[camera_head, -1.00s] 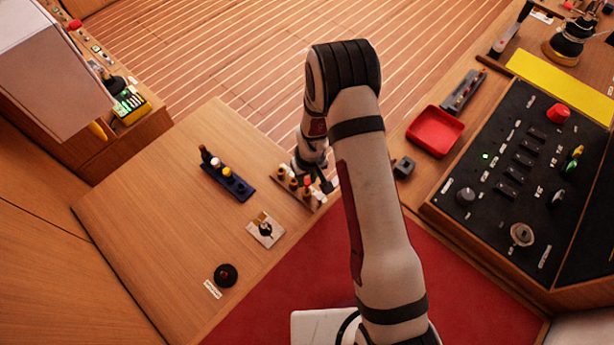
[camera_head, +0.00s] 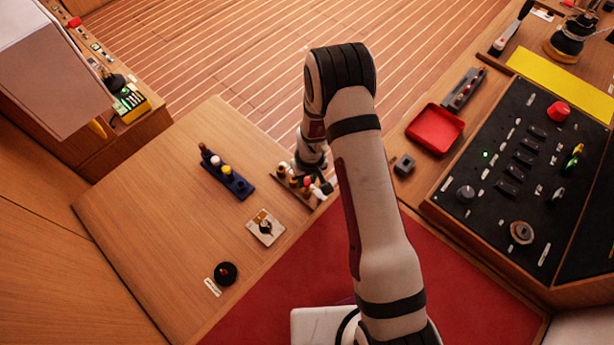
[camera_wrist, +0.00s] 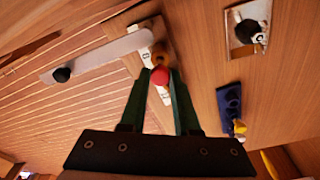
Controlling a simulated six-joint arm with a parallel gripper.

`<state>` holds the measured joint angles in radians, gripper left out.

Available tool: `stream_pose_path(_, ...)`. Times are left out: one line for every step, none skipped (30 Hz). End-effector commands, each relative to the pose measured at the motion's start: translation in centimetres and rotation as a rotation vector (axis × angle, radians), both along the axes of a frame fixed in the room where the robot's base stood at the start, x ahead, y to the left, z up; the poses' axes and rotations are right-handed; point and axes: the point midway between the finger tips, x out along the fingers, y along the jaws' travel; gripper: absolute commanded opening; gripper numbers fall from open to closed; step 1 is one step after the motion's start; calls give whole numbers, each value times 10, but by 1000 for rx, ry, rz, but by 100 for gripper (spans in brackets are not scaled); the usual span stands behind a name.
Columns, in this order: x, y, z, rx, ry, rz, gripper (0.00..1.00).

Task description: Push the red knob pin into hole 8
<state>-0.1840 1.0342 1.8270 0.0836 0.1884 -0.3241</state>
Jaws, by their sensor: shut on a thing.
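The red knob pin (camera_wrist: 159,76) shows between my fingertips in the wrist view. My gripper (camera_wrist: 160,90) is shut on it. Its shank is hidden behind the knob and fingers. Beyond it lies the narrow wooden pin rack (camera_wrist: 147,32) with a white strip of numbers, too small to read. In the head view the rack (camera_head: 312,204) lies at the table's right edge, with several knobbed pins. There my gripper (camera_head: 312,182) is over the rack, partly hidden by my arm. Hole 8 cannot be picked out, and I cannot tell whether the pin's tip is in a hole.
A dark blue rack (camera_head: 240,187) with several pins stands to the left on the table. A white plate with a black knob (camera_head: 265,228) and a round black dial (camera_head: 225,273) lie nearer. A red tray (camera_head: 435,129) is on the right counter. The table's left part is clear.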

Motion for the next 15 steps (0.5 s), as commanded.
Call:
stream_pose_path(0, 0, -2, 0, 0, 0, 0)
stream_pose_path(0, 0, -3, 0, 0, 0, 0)
stream_pose_path(0, 0, -4, 0, 0, 0, 0)
stream_pose_path(0, 0, -5, 0, 0, 0, 0)
stream_pose_path(0, 0, -5, 0, 0, 0, 0)
stream_pose_path(0, 0, -7, 0, 0, 0, 0)
stream_pose_path(0, 0, -7, 0, 1, 0, 0)
stream_pose_path(0, 0, -9, 0, 1, 0, 0)
stream_pose_path(0, 0, -10, 0, 1, 0, 0)
stream_pose_path(-1, 0, -11, 0, 1, -1, 0)
stream_pose_path(-1, 0, -12, 0, 1, -1, 0)
stream_pose_path(0, 0, -13, 0, 1, -1, 0)
stream_pose_path(0, 0, -14, 0, 1, -1, 0)
stream_pose_path(0, 0, -14, 0, 1, -1, 0)
stream_pose_path(0, 0, -16, 0, 0, -1, 0)
